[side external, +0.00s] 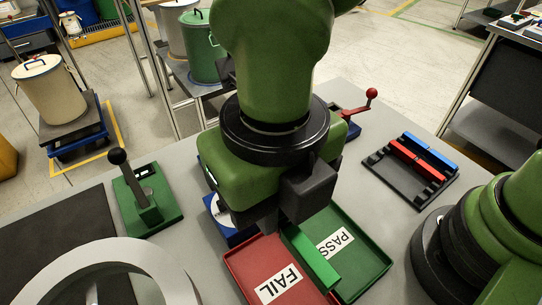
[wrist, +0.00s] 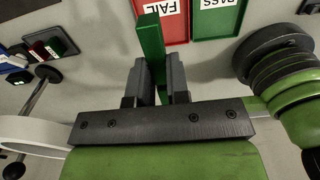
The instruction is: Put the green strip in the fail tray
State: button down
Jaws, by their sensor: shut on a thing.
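My gripper (wrist: 156,65) is shut on the green strip (wrist: 152,45), which stands out from between the two grey fingers in the wrist view. In the side external view my gripper (side external: 282,218) is over the trays, its fingertips partly hidden. There the strip (side external: 316,262) shows across the border of the red fail tray (side external: 243,264) and the green pass tray (side external: 368,262). In the wrist view the strip's far end overlaps the left edge of the fail tray (wrist: 178,36). The strip's height above the trays is hard to tell.
A black rack (side external: 410,172) with red and blue strips stands at the right. A green base with a black-knobbed lever (side external: 148,205) is at the left. A blue fixture (side external: 232,236) stands close behind the fail tray. A red-knobbed lever (side external: 371,95) is at the back.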

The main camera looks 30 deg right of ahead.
send_over(273, 274)
notch_tip(273, 274, down, 13)
jog(key=shift+f, duration=0.1)
dwell(0.4)
jog(key=shift+f, duration=0.15)
dwell(0.6)
jog(key=shift+f, duration=0.5)
jog(key=shift+f, duration=1.35)
dwell(1.2)
jog(key=c, duration=0.7)
grip_release()
notch_tip(273, 274, up, 8)
dwell(1.0)
